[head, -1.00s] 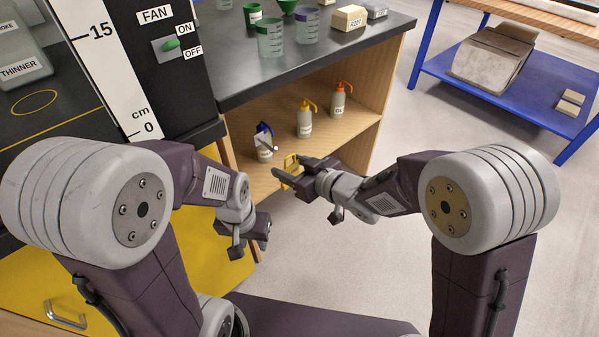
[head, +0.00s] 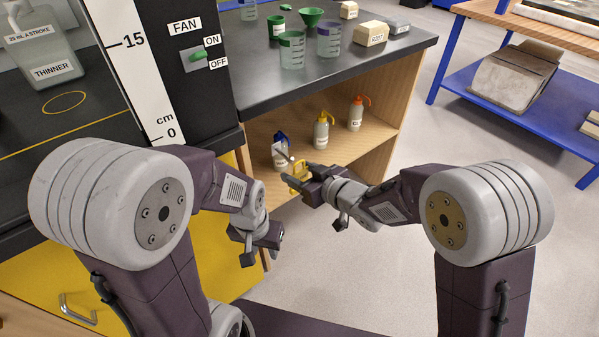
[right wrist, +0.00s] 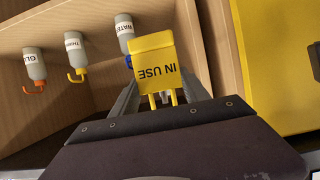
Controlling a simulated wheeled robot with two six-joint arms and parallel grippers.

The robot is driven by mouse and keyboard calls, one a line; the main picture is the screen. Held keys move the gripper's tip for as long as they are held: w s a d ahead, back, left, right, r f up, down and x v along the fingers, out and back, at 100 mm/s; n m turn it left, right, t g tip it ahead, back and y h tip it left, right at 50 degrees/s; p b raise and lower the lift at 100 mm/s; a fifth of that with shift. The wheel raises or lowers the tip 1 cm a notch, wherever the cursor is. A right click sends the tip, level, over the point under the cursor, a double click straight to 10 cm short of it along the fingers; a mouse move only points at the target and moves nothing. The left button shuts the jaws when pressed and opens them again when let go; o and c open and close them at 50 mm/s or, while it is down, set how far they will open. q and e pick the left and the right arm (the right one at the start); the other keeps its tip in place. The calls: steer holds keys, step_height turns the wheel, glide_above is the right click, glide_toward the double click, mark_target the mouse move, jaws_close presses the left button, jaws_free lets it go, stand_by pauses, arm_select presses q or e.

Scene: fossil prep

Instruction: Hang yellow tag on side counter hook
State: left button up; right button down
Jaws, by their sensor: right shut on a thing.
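The yellow tag (right wrist: 155,64), marked IN USE, sits between the fingers of my right gripper (right wrist: 155,100). Its lettering is upside down in the right wrist view. In the head view the tag (head: 297,174) shows at the fingertips of my right gripper (head: 302,182), in front of the open shelf of the side counter (head: 345,85). A small pale rod (head: 290,155) shows by the blue-capped bottle; I cannot tell whether it is the hook. My left gripper (head: 255,247) hangs low near the yellow cabinet, its fingers too unclear to judge.
A blue-capped bottle (head: 280,150), a yellow-capped bottle (head: 321,132) and an orange-capped bottle (head: 356,114) stand on the shelf. Beakers (head: 292,50) and boxes stand on the countertop. The yellow cabinet (head: 190,262) is at left.

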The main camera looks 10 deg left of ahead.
steer(key=shift+w+a, duration=0.1)
stand_by(0.3)
steer(key=shift+w+a+p, duration=0.35)
steer(key=shift+w+a, duration=0.35)
steer(key=shift+a, duration=0.25)
steer(key=shift+f, duration=0.1)
steer(key=shift+x, duration=0.85)
steer(key=shift+f, duration=0.15)
